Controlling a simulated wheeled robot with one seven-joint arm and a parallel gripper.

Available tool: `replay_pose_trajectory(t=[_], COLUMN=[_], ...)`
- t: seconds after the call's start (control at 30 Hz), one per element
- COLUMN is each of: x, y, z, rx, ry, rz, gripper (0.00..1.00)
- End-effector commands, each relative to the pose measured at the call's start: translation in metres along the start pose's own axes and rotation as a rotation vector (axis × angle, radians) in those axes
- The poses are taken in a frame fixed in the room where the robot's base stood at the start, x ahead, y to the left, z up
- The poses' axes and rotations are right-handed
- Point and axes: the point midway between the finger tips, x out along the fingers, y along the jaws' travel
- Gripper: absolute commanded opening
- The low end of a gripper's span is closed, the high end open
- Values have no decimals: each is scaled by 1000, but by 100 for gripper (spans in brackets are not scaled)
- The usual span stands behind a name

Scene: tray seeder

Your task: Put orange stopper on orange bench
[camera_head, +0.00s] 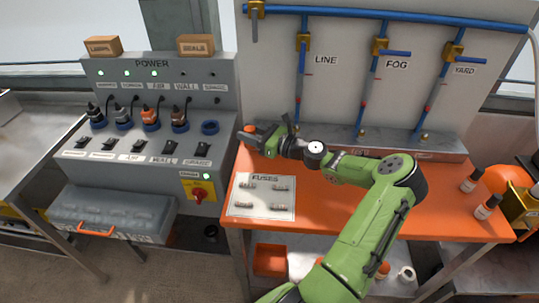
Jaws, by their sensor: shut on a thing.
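The orange bench (324,203) fills the right half of the head camera view, with its orange top in plain sight. My gripper (251,134) is at the bench's back left corner, beside the grey power console. It is shut on a small orange thing, which looks like the orange stopper (249,129). The stopper shows just at the jaws and is partly hidden by them. I cannot tell whether it touches the bench top. My green arm reaches across the bench from the lower right and hides part of the top.
A white fuses sheet (263,209) with several fuses lies at the bench's front left. The power console (150,110) with plugs and switches is left. Valves and pipes line the back panel (345,85).

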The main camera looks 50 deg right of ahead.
Motion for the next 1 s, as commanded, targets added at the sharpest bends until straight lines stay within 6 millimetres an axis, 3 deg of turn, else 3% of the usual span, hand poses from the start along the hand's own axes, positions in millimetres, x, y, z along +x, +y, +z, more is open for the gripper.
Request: replay_pose_trajectory(t=[0.03,0.1,0.37,0.7,0.73,0.87,1.0], x=[0,0,0,0,0,0,0], y=[0,0,0,0,0,0,0], z=[-19,-36,-80,-83,-83,-82,-82], rx=[5,4,2,1,0,0,0], ry=[0,0,0,0,1,1,1], rz=[0,0,1,1,1,1,1], gripper=[9,9,9,9,43,63,66])
